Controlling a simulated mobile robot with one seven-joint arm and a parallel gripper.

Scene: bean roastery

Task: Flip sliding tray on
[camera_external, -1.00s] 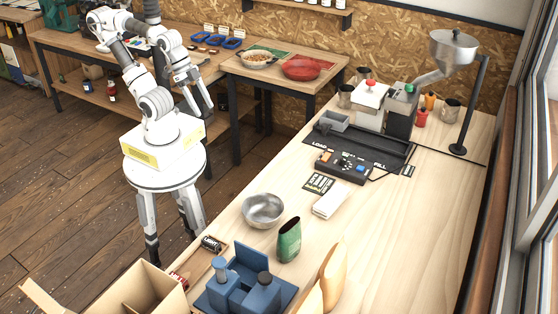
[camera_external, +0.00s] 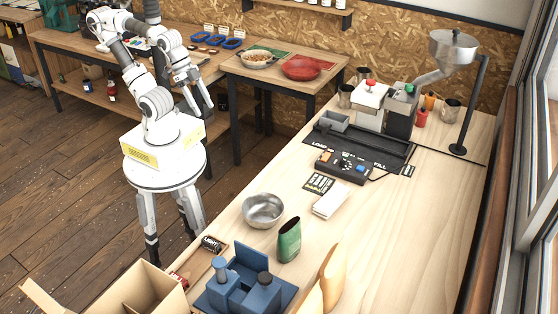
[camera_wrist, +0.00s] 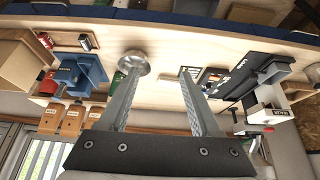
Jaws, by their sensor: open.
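The black sliding tray track (camera_external: 365,148) lies on the long wooden table, marked "LOAD" at its left end and "FILL" at its right, with a small grey tray (camera_external: 334,121) at the left end. In front of it is a black control box (camera_external: 345,167) with a blue switch and an orange one; their positions are too small to tell. My gripper (camera_external: 202,108) is open and empty, off the left side of the table and well away from the box. In the wrist view my gripper (camera_wrist: 160,75) has its fingers spread with nothing between them.
A steel bowl (camera_external: 263,210), a green bag (camera_external: 289,240) and a blue station (camera_external: 250,285) stand on the near half of the table. A hopper (camera_external: 453,48) rises at the back right. A side table holds a red bowl (camera_external: 302,68).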

